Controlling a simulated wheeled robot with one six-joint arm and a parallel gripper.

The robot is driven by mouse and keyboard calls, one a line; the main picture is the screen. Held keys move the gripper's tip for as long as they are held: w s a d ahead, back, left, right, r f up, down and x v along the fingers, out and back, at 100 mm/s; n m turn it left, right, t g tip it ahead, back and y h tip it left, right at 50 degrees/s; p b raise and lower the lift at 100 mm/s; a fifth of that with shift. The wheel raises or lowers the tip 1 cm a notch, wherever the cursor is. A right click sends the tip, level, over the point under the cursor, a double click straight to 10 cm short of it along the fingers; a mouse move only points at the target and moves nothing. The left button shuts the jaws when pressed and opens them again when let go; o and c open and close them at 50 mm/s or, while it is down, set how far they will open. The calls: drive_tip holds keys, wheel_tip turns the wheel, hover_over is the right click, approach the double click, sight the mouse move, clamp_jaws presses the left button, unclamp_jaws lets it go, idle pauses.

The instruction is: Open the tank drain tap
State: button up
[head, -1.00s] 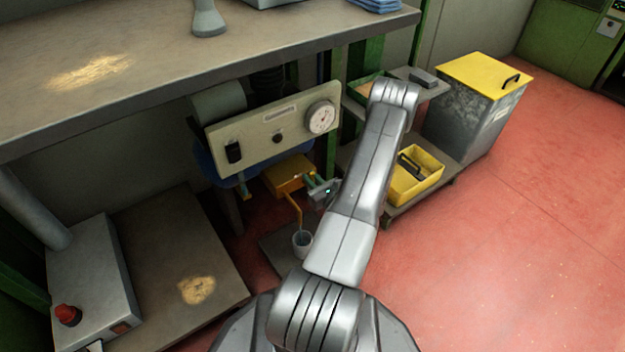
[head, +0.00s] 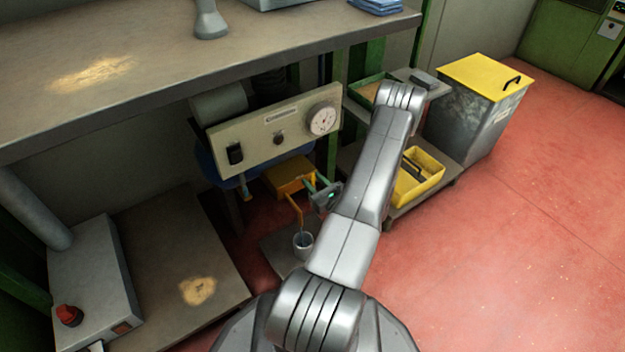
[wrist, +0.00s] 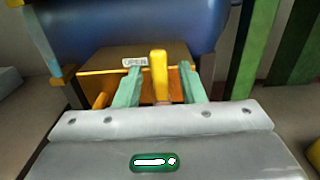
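The blue tank (wrist: 130,30) fills the top of the wrist view. Below it is an orange-yellow tap housing (wrist: 110,62) with a small OPEN label (wrist: 134,62) on its left part. An upright yellow lever (wrist: 159,76) stands in front of the housing, right of the label. My gripper (wrist: 160,70) is open, with one green finger on each side of the lever and visible gaps between. In the head view my gripper (head: 318,185) is just right of the tap housing (head: 288,175). An orange spout (head: 298,211) drops toward a grey cup (head: 303,242).
A panel with a dial (head: 275,132) hangs above the tap, under the workbench (head: 190,60). A trolley with a yellow bin (head: 418,180) and a yellow-lidded container (head: 480,80) stand to the right. Red floor at the right is clear.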

drive_tip(key=p+v, duration=0.3)
drive_tip(key=v, duration=0.9)
drive_tip(key=shift+s+d, duration=0.15)
drive_tip(key=shift+s, duration=0.2)
idle(0.5)
